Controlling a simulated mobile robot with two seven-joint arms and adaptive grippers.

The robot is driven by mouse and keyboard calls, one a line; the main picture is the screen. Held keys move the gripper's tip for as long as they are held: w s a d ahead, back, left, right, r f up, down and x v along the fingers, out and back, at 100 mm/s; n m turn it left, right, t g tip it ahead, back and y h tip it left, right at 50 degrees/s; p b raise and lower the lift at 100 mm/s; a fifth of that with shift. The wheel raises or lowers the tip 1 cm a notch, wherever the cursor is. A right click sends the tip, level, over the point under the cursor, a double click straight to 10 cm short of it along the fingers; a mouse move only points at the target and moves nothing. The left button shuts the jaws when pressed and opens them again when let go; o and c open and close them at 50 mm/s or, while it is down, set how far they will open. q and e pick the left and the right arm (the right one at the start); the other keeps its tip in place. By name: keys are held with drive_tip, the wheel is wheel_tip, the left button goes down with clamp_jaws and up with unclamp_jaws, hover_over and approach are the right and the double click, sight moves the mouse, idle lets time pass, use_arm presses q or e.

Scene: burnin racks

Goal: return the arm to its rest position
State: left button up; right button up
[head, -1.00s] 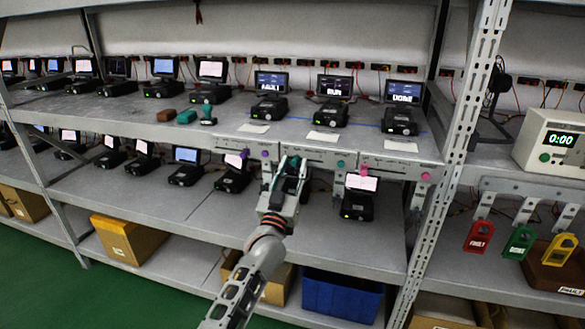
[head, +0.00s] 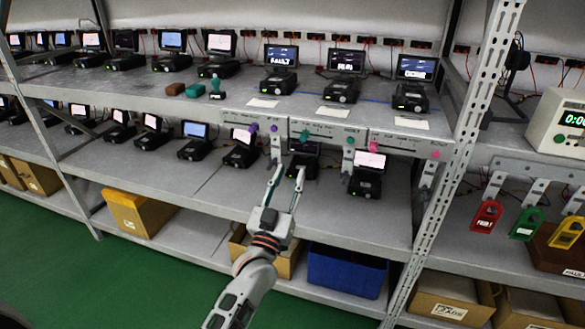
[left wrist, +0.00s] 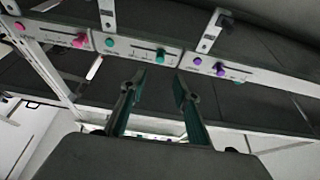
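My left gripper (head: 287,172) is open and empty in front of the lower shelf, with its two fingers spread and pointing at the rack. It also shows in the left wrist view (left wrist: 158,88), its fingers apart below the panel strip. A panel strip (head: 330,130) with purple, teal and pink knobs runs along the upper shelf's front edge, just above the fingertips. A dark device (head: 303,155) stands on the lower shelf behind the fingers, partly hidden. My right gripper is not in view.
Black devices with screens (head: 345,75) line the upper shelf. A rack upright (head: 455,160) stands right of the arm. Red (head: 487,217), green (head: 525,224) and yellow (head: 567,232) tags hang at the right. A blue bin (head: 345,270) sits below. Green floor is clear at the lower left.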

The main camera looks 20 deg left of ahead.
use_arm(q)
drive_tip(key=shift+s+f, duration=0.1)
drive_tip(key=s+f+m+g+h, duration=0.1)
drive_tip(key=s+f+g, duration=0.3)
drive_tip(key=f, duration=0.5)
drive_tip(key=s+f+m+g+h, duration=0.1)
drive_tip(key=s+f+m, duration=0.1)
drive_tip(key=s+f, duration=0.55)
drive_tip(key=s+f+m+g, duration=0.1)
drive_tip(key=s+f+g, duration=0.5)
drive_tip(key=s+f, duration=1)
drive_tip(key=s, duration=0.4)
drive_tip(key=shift+a+g, duration=0.25)
drive_tip(key=shift+g, duration=0.15)
